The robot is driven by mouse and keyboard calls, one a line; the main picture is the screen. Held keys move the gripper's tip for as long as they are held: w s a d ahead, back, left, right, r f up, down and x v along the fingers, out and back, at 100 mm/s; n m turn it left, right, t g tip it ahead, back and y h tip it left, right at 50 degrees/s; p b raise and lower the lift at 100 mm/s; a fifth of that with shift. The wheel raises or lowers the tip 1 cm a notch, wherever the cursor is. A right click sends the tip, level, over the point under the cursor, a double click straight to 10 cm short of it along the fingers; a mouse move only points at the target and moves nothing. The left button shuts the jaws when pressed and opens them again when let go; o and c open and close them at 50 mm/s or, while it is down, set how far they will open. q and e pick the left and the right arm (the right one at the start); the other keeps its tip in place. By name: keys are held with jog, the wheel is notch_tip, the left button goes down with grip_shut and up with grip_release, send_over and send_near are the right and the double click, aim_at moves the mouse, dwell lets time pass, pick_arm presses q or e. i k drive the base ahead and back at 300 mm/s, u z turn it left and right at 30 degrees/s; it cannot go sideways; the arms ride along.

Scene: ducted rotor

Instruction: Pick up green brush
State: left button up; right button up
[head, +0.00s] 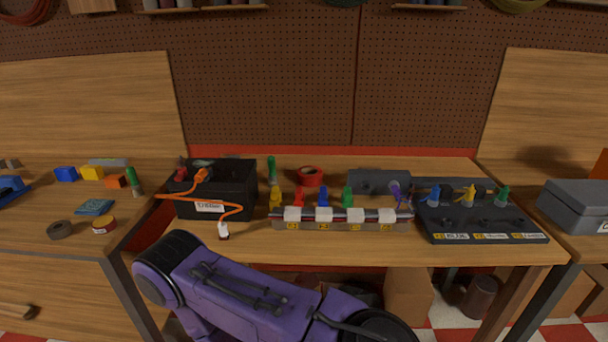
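Two upright green-handled items look like brushes, each with a paler lower end. One green brush (132,178) stands near the right edge of the left table, beside an orange block. The other green item (271,167) stands on the middle table, just right of the black box and behind a yellow connector. They are too small to tell apart surely. A purple arm of mine crosses the bottom middle, in front of the middle table. Neither of my grippers shows in the view.
The black box (215,190) has an orange cable ending in a white plug. A strip (340,219) with several coloured connectors and a dark labelled panel (480,222) lie to its right. A red tape roll (310,177) is behind. Blue (66,174) and yellow (92,173) blocks are left.

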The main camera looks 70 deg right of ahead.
aim_at(272, 180)
jog(key=k, duration=0.1)
jog(key=z, duration=1.2)
